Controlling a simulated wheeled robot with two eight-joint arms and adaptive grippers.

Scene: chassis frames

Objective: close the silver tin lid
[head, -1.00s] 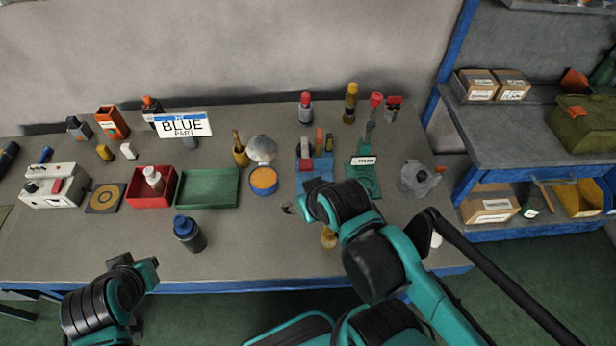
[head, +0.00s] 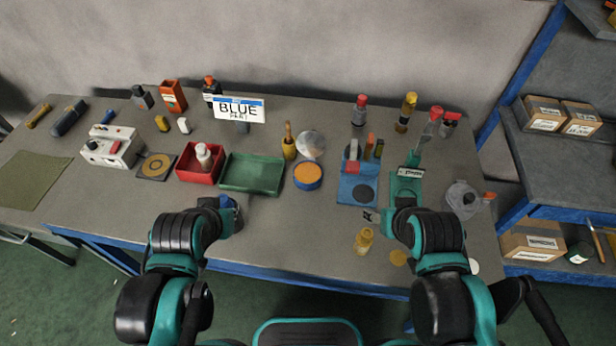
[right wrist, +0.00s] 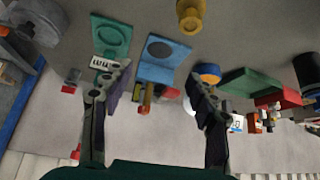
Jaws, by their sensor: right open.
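The tin (head: 308,178) has a blue side and an orange inside. It stands open near the middle of the bench. Its round silver lid (head: 311,145) is raised, tilted up at the tin's back edge. My right gripper (head: 372,216) is open and empty, to the right of the tin and nearer the front. In the right wrist view its two spread fingers (right wrist: 155,85) show, with the tin (right wrist: 208,72) beyond the right finger. My left gripper (head: 226,203) is left of the tin, by a dark bottle; its fingers are mostly hidden.
A green tray (head: 251,173) lies left of the tin, with a red bin (head: 185,172) beyond it. A yellow cup with a brush (head: 289,148) stands close behind-left. A blue holder (head: 350,190) is to the right. Bench before the tin is clear.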

